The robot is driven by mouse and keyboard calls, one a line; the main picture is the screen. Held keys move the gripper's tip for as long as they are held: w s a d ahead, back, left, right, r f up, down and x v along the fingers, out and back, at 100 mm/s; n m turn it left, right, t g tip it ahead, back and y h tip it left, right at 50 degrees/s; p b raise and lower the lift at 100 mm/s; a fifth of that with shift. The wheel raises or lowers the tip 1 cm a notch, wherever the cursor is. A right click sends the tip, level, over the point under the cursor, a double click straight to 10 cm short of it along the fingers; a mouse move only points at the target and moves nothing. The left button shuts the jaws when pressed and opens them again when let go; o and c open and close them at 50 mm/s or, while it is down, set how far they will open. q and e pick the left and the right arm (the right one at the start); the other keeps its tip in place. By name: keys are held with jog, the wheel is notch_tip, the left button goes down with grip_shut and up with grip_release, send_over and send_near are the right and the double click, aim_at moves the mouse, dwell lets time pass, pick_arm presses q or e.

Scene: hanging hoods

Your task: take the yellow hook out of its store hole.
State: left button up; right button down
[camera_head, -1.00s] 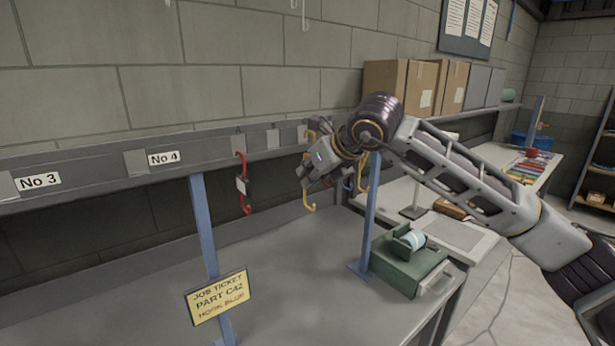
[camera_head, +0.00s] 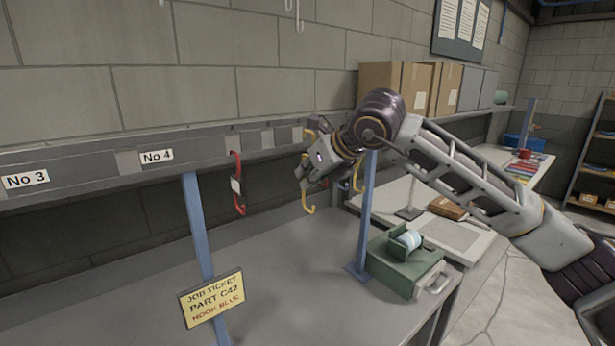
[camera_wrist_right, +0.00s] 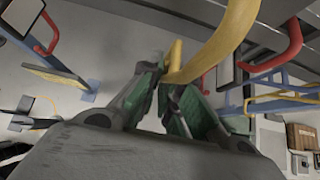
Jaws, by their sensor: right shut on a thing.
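The yellow hook (camera_head: 308,207) hangs at the front of the grey rail, its lower curve showing below my right gripper (camera_head: 309,178). In the right wrist view, the yellow hook (camera_wrist_right: 222,48) runs large across the top, and my right gripper (camera_wrist_right: 172,84) is shut on it with green-padded fingers. The gripper hides the middle of the hook in the head view. I cannot tell whether its upper end sits in its hole. My left gripper is not in view.
A red hook (camera_head: 237,183) hangs on the rail (camera_head: 80,172) to the left. A blue post (camera_head: 367,215) stands just right of the gripper. A yellow ticket (camera_head: 211,298) reading "hook blue" and a green box (camera_head: 402,265) are below. The bench between is clear.

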jog(key=s+d+b, duration=0.5)
jog(key=s, duration=0.3)
jog(key=shift+d+r+b, duration=0.15)
jog(key=shift+d+b, duration=0.15)
jog(key=shift+d, duration=0.1)
dwell(0.7)
